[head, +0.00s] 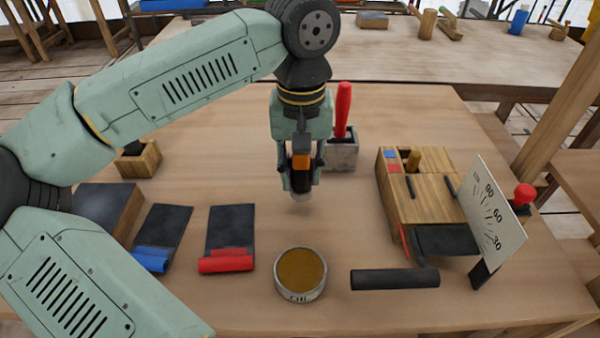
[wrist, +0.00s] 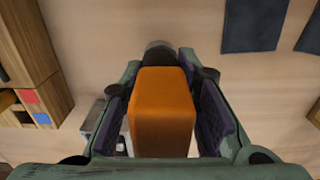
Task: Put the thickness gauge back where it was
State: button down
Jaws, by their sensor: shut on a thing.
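My gripper (head: 301,180) is shut on an orange-and-black block with a dark rounded end, which I take to be the thickness gauge (head: 301,161). It hangs upright above the middle of the table, behind the oil tin (head: 301,275) and apart from the tabletop. In the wrist view the gauge's orange face (wrist: 162,110) fills the space between the fingers, with its dark end (wrist: 158,54) beyond. The fingers hide its sides. The pictures do not mark where it was before.
A grey block (head: 342,157) with a red handle stands close behind my gripper. A wooden box (head: 425,205) and a tilted scale plate (head: 491,215) stand right. Dark panels with blue (head: 151,259) and red (head: 226,265) rollers lie left, near a small wooden block (head: 138,160). A black-handled tool (head: 395,279) lies in front.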

aim_at(300, 178)
jog(key=f, duration=0.1)
jog(key=w+f+p, duration=0.1)
jog(key=f, duration=0.1)
jog(key=shift+w+a+f, duration=0.1)
jog(key=shift+w, duration=0.05)
jog(key=shift+f, duration=0.25)
jog(key=shift+f, duration=0.2)
jog(key=c, duration=1.2)
grip_release()
jog(key=shift+c, duration=0.2)
jog(key=shift+r, duration=0.15)
jog(key=shift+r+p, duration=0.25)
jog(key=shift+p, duration=0.05)
notch_tip(300, 178, up, 12)
jog(key=shift+f+b, duration=0.15)
jog(key=shift+b, duration=0.6)
